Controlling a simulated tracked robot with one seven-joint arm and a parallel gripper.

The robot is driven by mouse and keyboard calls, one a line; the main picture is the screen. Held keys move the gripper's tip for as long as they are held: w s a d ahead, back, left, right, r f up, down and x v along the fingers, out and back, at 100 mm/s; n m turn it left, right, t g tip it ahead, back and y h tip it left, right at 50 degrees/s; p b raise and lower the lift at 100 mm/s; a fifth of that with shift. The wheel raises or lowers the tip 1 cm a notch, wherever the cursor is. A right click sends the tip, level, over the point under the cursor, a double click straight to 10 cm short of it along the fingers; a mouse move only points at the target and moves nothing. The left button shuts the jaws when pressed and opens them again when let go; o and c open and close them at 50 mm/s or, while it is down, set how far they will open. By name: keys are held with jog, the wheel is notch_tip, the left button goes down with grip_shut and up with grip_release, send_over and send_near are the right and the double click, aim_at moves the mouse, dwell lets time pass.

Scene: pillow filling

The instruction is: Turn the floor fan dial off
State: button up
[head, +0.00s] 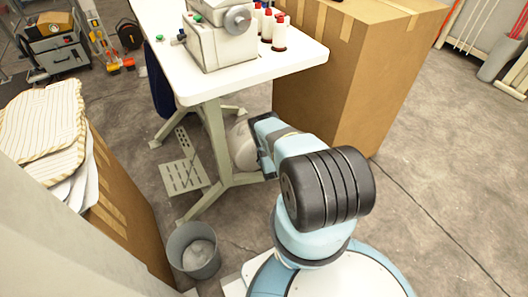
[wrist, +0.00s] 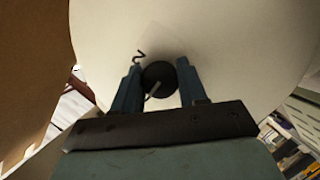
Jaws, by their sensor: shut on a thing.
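The floor fan shows in the head view as a pale rounded body (head: 241,146) under the sewing table, partly hidden by my arm. In the wrist view its pale surface (wrist: 230,50) fills most of the picture. The round black dial (wrist: 158,77) sits on that surface, with a light pointer line slanting across it. A small dark hooked mark lies just up and left of it. My gripper (wrist: 158,69) is shut on the dial, one finger on each side. In the head view the fingertips and dial are hidden behind my wrist.
The white table (head: 290,66) with a sewing machine (head: 222,35) and thread spools stands above my gripper. A large cardboard box (head: 335,75) is close on the right. A foot pedal (head: 182,176) and a grey bin (head: 193,250) are left. Open floor lies right.

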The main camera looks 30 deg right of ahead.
jog(key=o, duration=1)
jog(key=shift+s+a, duration=0.1)
jog(key=shift+s, duration=0.05)
jog(key=v, duration=1.3)
jog(key=shift+s, duration=0.3)
jog(key=shift+s, duration=0.1)
